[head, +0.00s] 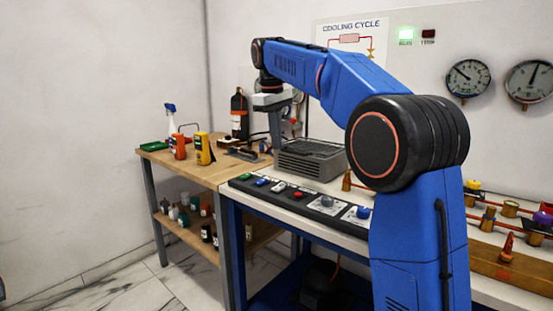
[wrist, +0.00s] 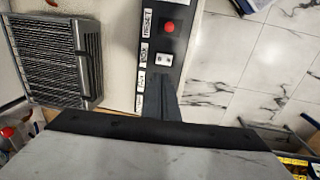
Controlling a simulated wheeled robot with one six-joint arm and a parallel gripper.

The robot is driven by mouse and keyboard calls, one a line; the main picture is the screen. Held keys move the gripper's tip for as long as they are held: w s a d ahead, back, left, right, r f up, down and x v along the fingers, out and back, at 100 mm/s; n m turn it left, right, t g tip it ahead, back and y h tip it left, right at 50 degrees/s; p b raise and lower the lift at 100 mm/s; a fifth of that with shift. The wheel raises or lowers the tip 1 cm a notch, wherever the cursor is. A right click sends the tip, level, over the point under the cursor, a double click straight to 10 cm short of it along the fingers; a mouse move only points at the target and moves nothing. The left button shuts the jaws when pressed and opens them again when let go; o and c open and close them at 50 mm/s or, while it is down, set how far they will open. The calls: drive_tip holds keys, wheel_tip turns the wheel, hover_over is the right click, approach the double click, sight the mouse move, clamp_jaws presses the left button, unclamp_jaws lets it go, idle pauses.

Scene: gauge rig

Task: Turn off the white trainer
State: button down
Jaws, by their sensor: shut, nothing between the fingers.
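The white trainer has a white back panel (head: 330,30) marked COOLING CYCLE and a pale worktop. A black control strip (head: 312,206) runs along its front edge. On the strip are a green button (head: 246,176), small switches (head: 278,187), a red button (head: 297,194) and two knobs. A green lamp (head: 405,35) glows; the red lamp (head: 428,34) beside it looks dark. In the wrist view my gripper (wrist: 158,88) is shut and empty over the strip, beyond the red button (wrist: 169,27) and a white switch (wrist: 164,58). It hides the strip's end; contact cannot be told.
A grey finned unit (head: 310,158) sits on the worktop behind the strip. A wooden bench (head: 205,172) at left holds a spray bottle, yellow and orange meters and a dark bottle. Two gauges (head: 468,78) hang on the panel. Marble floor (wrist: 235,55) lies open in front.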

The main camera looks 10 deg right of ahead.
sight(280, 186)
drive_tip(key=f, duration=0.4)
drive_tip(key=d+f, duration=0.1)
drive_tip(key=f, duration=0.3)
drive_tip(key=w+f, duration=0.1)
drive_tip(key=f, duration=0.4)
drive_tip(key=shift+d, duration=0.25)
drive_tip(key=shift+f, duration=0.1)
drive_tip(key=shift+d+f, duration=0.1)
drive_tip(key=shift+f, duration=0.15)
drive_tip(key=shift+s, duration=0.1)
drive_tip(key=shift+s+a, duration=0.4)
drive_tip(key=shift+a, duration=0.3)
drive_tip(key=shift+r, duration=0.1)
wheel_tip(280, 186, up, 14)
drive_tip(key=s+a, duration=0.1)
